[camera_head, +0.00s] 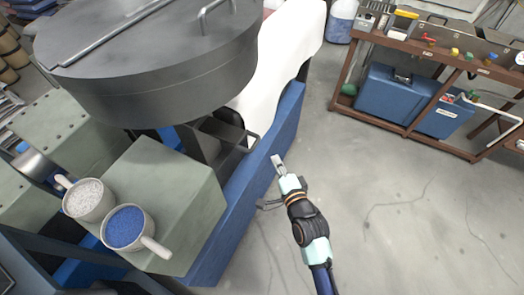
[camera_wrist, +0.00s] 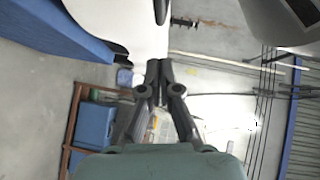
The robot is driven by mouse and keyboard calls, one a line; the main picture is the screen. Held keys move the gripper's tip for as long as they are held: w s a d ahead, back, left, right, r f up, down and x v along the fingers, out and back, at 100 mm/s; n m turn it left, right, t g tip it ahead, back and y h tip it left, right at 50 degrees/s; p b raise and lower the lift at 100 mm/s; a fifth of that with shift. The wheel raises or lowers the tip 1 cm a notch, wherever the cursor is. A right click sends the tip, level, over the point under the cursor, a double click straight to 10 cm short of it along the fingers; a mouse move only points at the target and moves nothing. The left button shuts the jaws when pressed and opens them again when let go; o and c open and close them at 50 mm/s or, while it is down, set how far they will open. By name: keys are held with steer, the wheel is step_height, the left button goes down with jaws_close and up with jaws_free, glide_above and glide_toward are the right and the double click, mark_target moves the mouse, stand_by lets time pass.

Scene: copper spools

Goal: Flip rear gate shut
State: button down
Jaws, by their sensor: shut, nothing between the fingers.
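My gripper (camera_head: 278,161) is shut and empty. It is in the air beside the blue base, to the right of the dark bracket-like part (camera_head: 229,131) that sticks out under the big grey drum (camera_head: 160,60). This part may be the rear gate, but I cannot tell for sure. A gap shows between it and my fingertips. In the wrist view the two dark fingers (camera_wrist: 159,72) meet at their tips, with nothing between them. No gate can be made out for certain in that view.
A blue beam (camera_head: 270,140) and a white body (camera_head: 285,60) stand beside the drum. A white cup (camera_head: 88,200) and a cup of blue grains (camera_head: 126,228) sit on a green block (camera_head: 185,190). A brown shelf cart (camera_head: 410,130) stands at right. The floor between is clear.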

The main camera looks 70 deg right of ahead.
steer(key=w+d+f, duration=0.1)
steer(key=w+d, duration=0.2)
steer(key=w, duration=0.3)
steer(key=shift+w+f, duration=0.2)
steer(key=shift+f, duration=0.05)
